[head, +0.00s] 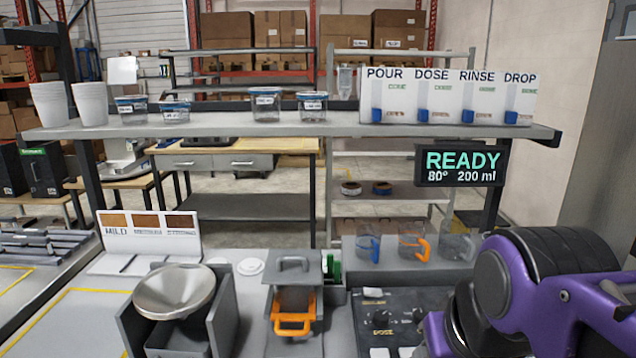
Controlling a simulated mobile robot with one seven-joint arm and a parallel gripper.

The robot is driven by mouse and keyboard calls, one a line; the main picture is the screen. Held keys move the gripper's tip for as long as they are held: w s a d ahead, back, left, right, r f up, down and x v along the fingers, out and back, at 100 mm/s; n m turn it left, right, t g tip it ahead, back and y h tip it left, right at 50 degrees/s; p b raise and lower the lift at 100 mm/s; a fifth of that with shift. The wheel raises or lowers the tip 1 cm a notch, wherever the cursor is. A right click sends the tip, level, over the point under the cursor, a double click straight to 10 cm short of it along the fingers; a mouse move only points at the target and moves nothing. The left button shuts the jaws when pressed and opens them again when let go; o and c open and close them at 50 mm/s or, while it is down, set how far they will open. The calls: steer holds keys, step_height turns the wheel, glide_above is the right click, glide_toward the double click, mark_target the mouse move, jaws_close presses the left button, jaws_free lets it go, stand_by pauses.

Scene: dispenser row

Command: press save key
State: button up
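A dark control panel (412,302) with round knobs lies at the bottom, right of centre. One label on it seems to read DOSE. A pale key (379,353) shows at the very bottom edge, cut off by the frame, and I cannot read any label on it. I cannot make out which key is the save key. My purple and black arm fills the lower right and covers the panel's right part. My gripper's fingers are not visible. A display above reads READY, 80°, 200 ml (462,166).
A funnel-shaped metal bowl (174,290) and a grey unit with an orange handle (292,325) stand left of the panel. Clear cups, one with an orange handle (413,247), stand behind it. A shelf (230,128) above holds white cups, lidded containers and a POUR, DOSE, RINSE, DROP board (447,95).

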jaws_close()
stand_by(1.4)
